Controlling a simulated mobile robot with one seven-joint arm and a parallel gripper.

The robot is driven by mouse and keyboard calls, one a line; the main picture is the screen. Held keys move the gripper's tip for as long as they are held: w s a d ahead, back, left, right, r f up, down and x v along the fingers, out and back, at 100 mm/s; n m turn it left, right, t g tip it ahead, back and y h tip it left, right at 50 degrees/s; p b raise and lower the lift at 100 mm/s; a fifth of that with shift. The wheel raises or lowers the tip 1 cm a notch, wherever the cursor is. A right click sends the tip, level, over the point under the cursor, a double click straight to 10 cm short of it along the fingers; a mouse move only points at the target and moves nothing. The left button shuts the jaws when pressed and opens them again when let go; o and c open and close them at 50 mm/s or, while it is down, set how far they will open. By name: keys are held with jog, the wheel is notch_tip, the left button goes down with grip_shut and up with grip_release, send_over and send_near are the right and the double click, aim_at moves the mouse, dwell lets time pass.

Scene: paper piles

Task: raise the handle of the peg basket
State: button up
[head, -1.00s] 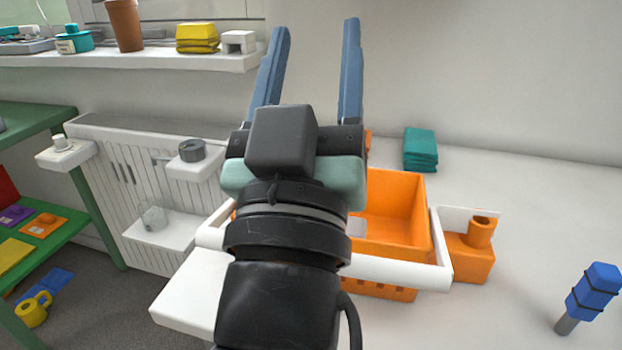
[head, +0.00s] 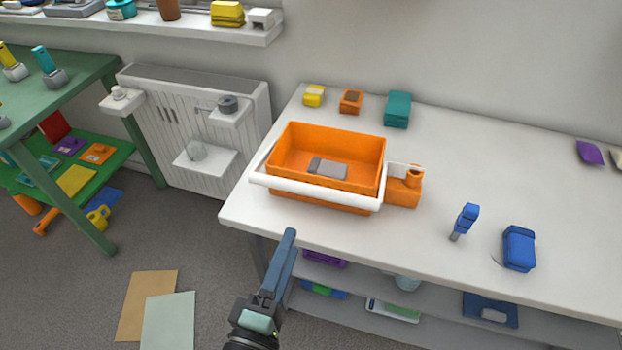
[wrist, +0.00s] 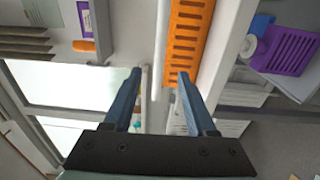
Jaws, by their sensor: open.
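The orange peg basket (head: 283,178) stands on the white table (head: 500,165) and has a grey block (head: 327,168) inside. Its white handle (head: 315,192) lies low along the basket's front side. My gripper (head: 288,235) is in front of the table's front edge, with its blue fingers pointing up towards the basket. It is apart from the handle. In the wrist view my gripper (wrist: 158,75) is open and empty. The white handle (wrist: 160,45) and the slotted orange basket wall (wrist: 188,40) show beyond the fingertips, the handle lining up with the gap.
An orange block with a tube (head: 404,188) stands close to the basket's right side. A blue-handled tool (head: 465,221) and a blue block (head: 519,248) are further right. A teal stack (head: 397,108) is behind. Shelves holding objects are under the table. A radiator (head: 190,125) is left.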

aim_at(311, 191)
jog(key=p+x, duration=0.1)
jog(key=x, duration=1.2)
jog(key=shift+a, duration=0.1)
grip_shut()
dwell(1.0)
